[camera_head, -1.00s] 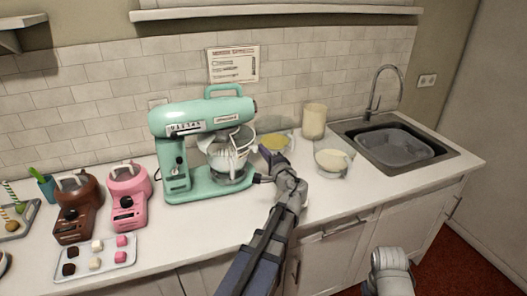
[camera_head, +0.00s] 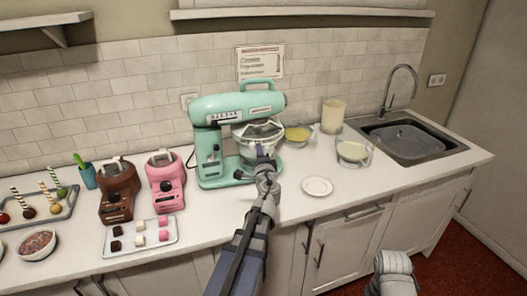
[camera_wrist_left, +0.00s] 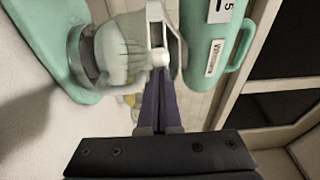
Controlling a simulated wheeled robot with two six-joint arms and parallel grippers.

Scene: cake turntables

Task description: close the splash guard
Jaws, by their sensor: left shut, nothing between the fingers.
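The teal stand mixer (camera_head: 208,150) stands on the counter against the tiled wall. Its splash guard (camera_head: 258,130) shows as a pale, see-through piece over the bowl under the mixer head; my gripper hides part of the bowl (camera_head: 246,148). My left gripper (camera_head: 260,152) is shut and empty, with its tips just in front of the bowl and guard. In the left wrist view its dark fingers (camera_wrist_left: 158,88) point at a white frame (camera_wrist_left: 172,30) beside the pale bowl (camera_wrist_left: 122,48). I cannot tell whether they touch it. My right gripper is out of view.
A small white plate (camera_head: 317,187) lies right of my left arm. A yellow-filled bowl (camera_head: 297,136), a glass jug (camera_head: 353,152) and a beige canister (camera_head: 332,117) stand right of the mixer. Pink (camera_head: 166,180) and brown (camera_head: 119,192) machines stand left.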

